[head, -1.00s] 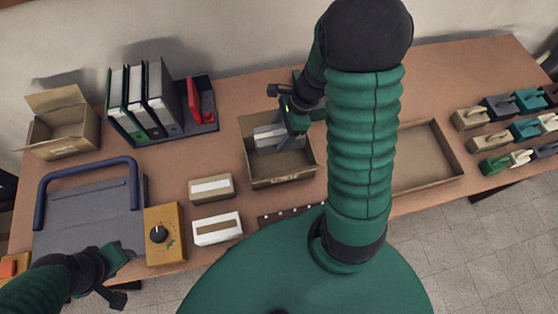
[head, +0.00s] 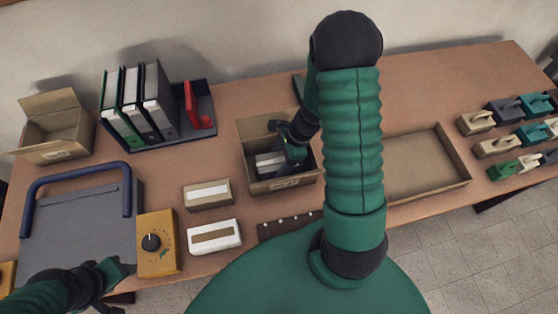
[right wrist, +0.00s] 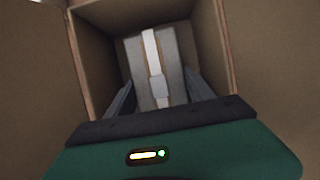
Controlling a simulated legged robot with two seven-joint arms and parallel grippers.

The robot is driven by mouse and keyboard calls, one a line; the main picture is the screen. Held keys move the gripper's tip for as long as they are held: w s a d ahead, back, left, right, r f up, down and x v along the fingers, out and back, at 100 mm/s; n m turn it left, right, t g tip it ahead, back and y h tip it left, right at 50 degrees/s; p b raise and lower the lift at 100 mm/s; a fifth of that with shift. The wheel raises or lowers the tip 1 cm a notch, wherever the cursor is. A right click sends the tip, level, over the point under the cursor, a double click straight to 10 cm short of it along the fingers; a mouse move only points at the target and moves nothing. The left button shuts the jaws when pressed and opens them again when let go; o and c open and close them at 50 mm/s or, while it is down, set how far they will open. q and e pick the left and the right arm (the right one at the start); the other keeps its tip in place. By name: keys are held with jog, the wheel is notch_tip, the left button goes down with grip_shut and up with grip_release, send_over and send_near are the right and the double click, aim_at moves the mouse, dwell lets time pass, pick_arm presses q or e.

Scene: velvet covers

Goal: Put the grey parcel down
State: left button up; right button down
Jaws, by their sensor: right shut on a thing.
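The grey parcel (right wrist: 158,68) with a pale strap lies between the two fingers of my right gripper (right wrist: 157,92), which is shut on it. In the head view the parcel (head: 268,160) is inside the open brown cardboard box (head: 285,185), below the rim. My right gripper (head: 284,156) reaches into this box from above. Whether the parcel touches the box floor is not clear. My left gripper (head: 118,284) is low at the left, beside the yellow box with a dial; its finger gap does not show clearly.
A brown carton (head: 208,194) and a white one (head: 214,236) lie left of the box. The yellow dial box (head: 157,245), a grey case (head: 80,225), binders (head: 138,103) and another open carton (head: 55,140) stand further left. A shallow tray (head: 425,170) lies to the right.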

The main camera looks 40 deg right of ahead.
jog(key=c, duration=0.8)
grip_release()
jog(key=shift+f, duration=0.1)
jog(key=o, duration=0.4)
